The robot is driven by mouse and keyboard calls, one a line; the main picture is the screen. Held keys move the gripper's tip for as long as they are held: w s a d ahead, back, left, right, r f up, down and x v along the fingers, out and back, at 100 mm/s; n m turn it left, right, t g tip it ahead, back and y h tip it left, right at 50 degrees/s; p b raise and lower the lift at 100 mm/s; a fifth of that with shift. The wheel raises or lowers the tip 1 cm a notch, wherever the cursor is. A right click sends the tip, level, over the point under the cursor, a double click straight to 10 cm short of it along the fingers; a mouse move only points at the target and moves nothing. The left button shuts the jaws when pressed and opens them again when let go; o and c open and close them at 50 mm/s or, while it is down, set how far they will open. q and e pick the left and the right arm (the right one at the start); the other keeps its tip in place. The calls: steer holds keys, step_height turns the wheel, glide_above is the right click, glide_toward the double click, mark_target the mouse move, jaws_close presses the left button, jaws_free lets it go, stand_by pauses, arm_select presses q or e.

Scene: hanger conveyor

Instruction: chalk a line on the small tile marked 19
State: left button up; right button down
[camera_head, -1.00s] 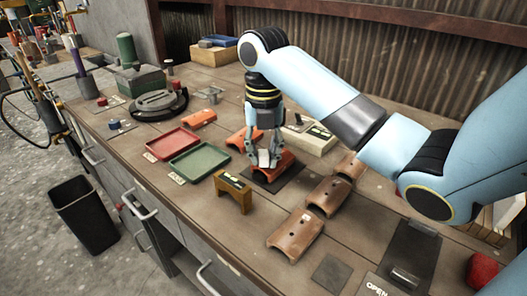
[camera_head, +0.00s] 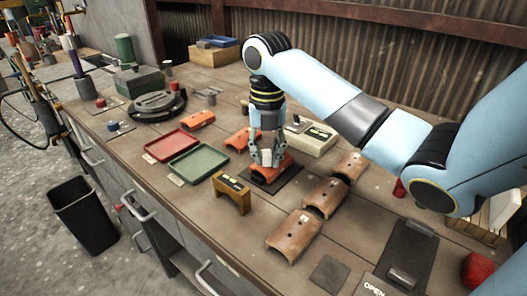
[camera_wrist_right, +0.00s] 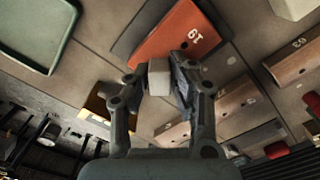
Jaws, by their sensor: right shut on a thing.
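The orange-red tile marked 19 (camera_wrist_right: 172,38) lies on a dark mat; in the head view the tile (camera_head: 287,170) is partly hidden behind my right gripper. My right gripper (camera_head: 267,160) points down over it, shut on a white chalk block (camera_head: 267,157). In the right wrist view the chalk (camera_wrist_right: 159,76) sits between the fingertips (camera_wrist_right: 159,66), by the tile's lower edge; I cannot tell whether it touches. No chalk line shows on the visible part of the tile. My left gripper is not in view.
Several brown tiles (camera_head: 295,233) lie to the right and in front. A wooden bridge-like block (camera_head: 232,194) stands left of the mat (camera_head: 284,184). Green (camera_head: 199,162) and red (camera_head: 172,145) trays lie further left. A beige device (camera_head: 311,140) stands behind.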

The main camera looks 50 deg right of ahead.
steer(key=shift+a, duration=0.1)
stand_by(0.3)
steer(key=shift+s+a+f+p, duration=0.15)
steer(key=shift+a+p, duration=0.3)
steer(key=shift+a, duration=0.3)
steer(key=shift+d, duration=0.2)
steer(key=shift+d+p, duration=0.35)
steer(key=shift+d, duration=0.3)
steer(key=shift+a, duration=0.25)
steer(key=shift+a+p, duration=0.15)
steer(key=shift+p, duration=0.15)
steer(key=shift+a, duration=0.45)
